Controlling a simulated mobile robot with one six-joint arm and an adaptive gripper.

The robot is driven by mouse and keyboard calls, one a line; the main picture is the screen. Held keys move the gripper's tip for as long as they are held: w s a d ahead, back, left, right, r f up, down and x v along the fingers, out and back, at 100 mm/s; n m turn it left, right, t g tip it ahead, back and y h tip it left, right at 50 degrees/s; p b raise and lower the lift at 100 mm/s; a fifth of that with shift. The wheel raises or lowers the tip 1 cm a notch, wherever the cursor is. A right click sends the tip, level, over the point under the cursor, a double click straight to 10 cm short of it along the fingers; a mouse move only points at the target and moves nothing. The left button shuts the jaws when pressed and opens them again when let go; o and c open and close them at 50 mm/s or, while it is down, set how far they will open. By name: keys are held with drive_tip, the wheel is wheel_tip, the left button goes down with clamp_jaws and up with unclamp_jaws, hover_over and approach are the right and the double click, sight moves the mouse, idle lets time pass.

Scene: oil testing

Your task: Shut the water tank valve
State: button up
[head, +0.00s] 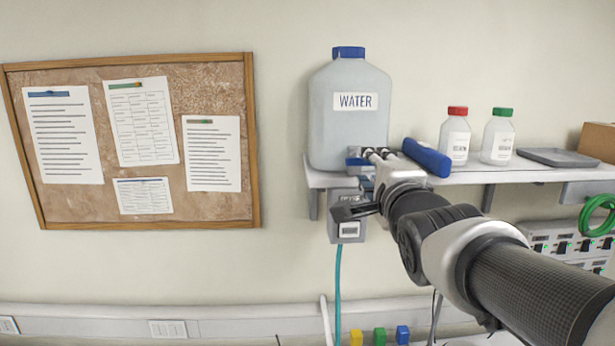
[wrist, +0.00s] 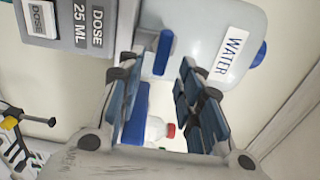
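The water tank (head: 335,120), translucent grey with a blue cap and a WATER label, stands on the wall shelf in the head view. It also shows in the wrist view (wrist: 205,60). A blue bar, apparently the valve handle (wrist: 163,52), shows beside the tank in the wrist view. My gripper (head: 362,182) is at the tank's lower front, hiding much of the valve area in the head view. In the wrist view my gripper (wrist: 157,67) is open, its blue-padded fingers apart. The handle's end appears between the fingertips; I cannot tell whether they touch it.
A grey dosing box (head: 349,230) hangs below the shelf (head: 480,176). A blue case (head: 427,157), a red-capped bottle (head: 456,137), a green-capped bottle (head: 498,137) and a grey tray (head: 557,157) are to the tank's right. A notice board (head: 255,150) hangs left.

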drive_tip(key=s, duration=0.7)
drive_tip(key=shift+s, duration=0.2)
drive_tip(key=shift+f, duration=0.1)
drive_tip(key=s+f+n+g+b, duration=0.4)
drive_tip(key=s+f, duration=0.4)
drive_tip(key=f, duration=0.6)
drive_tip(key=s+a+f+n+g+b, duration=0.1)
drive_tip(key=s+f+n+g+b, duration=0.3)
drive_tip(key=f, duration=1.1)
drive_tip(key=s+f+n+g+b, duration=0.5)
drive_tip(key=s+f+n+b, duration=0.3)
drive_tip(key=s+f+n, duration=0.2)
wheel_tip(320, 180, down, 5)
drive_tip(key=shift+s+a+r, duration=0.1)
drive_tip(key=shift+s+a, duration=0.05)
drive_tip(key=shift+s, duration=0.95)
